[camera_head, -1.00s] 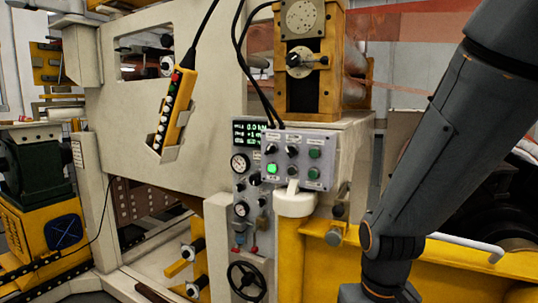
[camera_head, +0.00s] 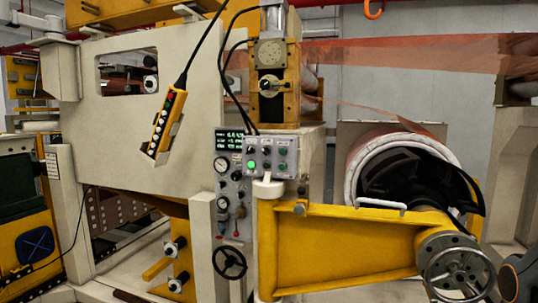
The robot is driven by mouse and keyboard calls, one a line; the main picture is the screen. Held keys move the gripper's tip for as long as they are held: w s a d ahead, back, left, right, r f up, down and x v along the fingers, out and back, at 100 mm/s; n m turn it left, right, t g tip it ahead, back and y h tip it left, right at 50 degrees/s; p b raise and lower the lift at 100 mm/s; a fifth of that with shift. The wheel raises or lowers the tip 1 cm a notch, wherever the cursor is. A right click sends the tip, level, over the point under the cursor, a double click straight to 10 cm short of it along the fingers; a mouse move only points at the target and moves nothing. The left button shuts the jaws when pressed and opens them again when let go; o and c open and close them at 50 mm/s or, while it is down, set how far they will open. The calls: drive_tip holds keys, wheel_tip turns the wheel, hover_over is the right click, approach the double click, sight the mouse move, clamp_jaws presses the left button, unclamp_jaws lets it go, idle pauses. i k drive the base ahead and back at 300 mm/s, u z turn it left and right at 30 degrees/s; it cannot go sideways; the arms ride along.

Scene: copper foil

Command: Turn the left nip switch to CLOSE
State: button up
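A small grey control box (camera_head: 272,140) stands on a white post at the centre of the head view. It carries black rotary switches, one at its upper left (camera_head: 251,149) and one beside it (camera_head: 266,151), plus green buttons, one brightly lit (camera_head: 252,165). The labels are too small to read, so I cannot tell which switch is the left nip switch or where it points. My gripper is out of view. Only a dark grey piece of my arm shows at the lower right edge, well away from the box.
A gauge panel (camera_head: 228,190) with a green display stands left of the box, above a black handwheel (camera_head: 229,263). A yellow pendant (camera_head: 166,122) hangs at left. A yellow machine arm (camera_head: 345,245) and a roll (camera_head: 385,150) fill the right. Cables hang behind the box.

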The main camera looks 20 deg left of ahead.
sight(250, 150)
drive_tip(key=u, duration=0.65)
drive_tip(key=i, duration=0.55)
drive_tip(key=u, duration=0.65)
